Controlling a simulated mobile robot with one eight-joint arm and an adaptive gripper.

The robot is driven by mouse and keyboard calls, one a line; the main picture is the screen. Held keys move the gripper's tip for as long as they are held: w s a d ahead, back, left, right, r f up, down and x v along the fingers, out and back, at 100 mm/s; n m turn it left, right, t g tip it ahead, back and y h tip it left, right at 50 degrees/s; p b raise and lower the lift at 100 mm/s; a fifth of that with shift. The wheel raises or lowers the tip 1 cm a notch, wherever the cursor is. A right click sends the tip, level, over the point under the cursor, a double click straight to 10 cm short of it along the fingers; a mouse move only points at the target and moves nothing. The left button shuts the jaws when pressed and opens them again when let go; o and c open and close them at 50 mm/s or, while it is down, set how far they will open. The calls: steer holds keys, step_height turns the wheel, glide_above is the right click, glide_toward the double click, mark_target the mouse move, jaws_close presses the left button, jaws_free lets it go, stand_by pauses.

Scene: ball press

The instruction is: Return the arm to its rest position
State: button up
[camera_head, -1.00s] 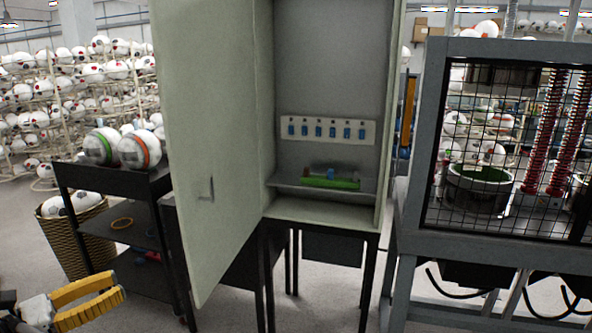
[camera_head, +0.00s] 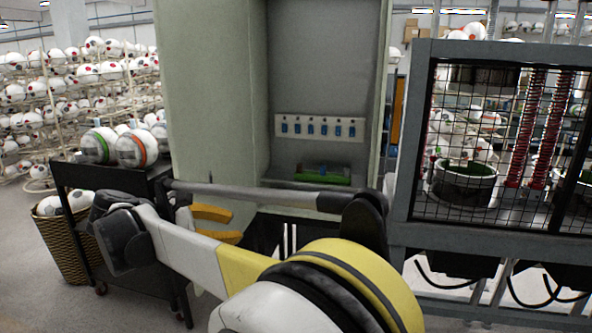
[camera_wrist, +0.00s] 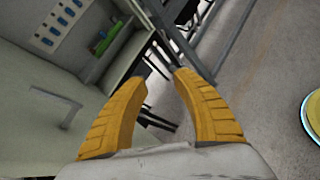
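My gripper (camera_wrist: 160,85) shows in the wrist view with its two yellow fingers apart and nothing between them. In the head view, its yellow fingers (camera_head: 212,226) show behind my white and yellow arm, in front of the lower part of the cabinet. My arm is folded across the lower middle of the head view and hides the cabinet's lower edge and part of its stand. The cabinet (camera_head: 320,70) is open, with its pale green door (camera_head: 212,90) swung to the left. The door handle (camera_wrist: 62,102) shows in the wrist view, left of the gripper.
A row of blue switches (camera_head: 318,128) and a green item (camera_head: 325,178) are inside the cabinet. A black cart (camera_head: 75,176) with two balls stands at left beside a wicker basket (camera_head: 62,240). A caged press (camera_head: 418,140) stands at right. Floor shows at lower left.

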steer(key=s+d+m+g+y, duration=0.15)
steer(key=s+d+m, duration=0.3)
steer(key=d, duration=0.85)
steer(key=s+d+m+g+y, duration=0.1)
steer(key=s+d+m+y, duration=0.3)
steer(key=d, duration=0.8)
steer(key=s+d+f+m+y, duration=0.1)
steer(key=s+d+f+m, duration=0.2)
steer(key=s, duration=0.3)
steer(key=s+d+f+m+t+y, duration=0.1)
steer(key=s+d+f+m, duration=0.2)
steer(key=s+f+m, duration=0.1)
steer(key=s+d+f+m+y, duration=0.1)
steer(key=s+d+f+m, duration=0.2)
steer(key=s+m, duration=0.3)
steer(key=shift+s+d+f, duration=0.2)
steer(key=shift+s+f, duration=0.25)
steer(key=shift+s, duration=0.65)
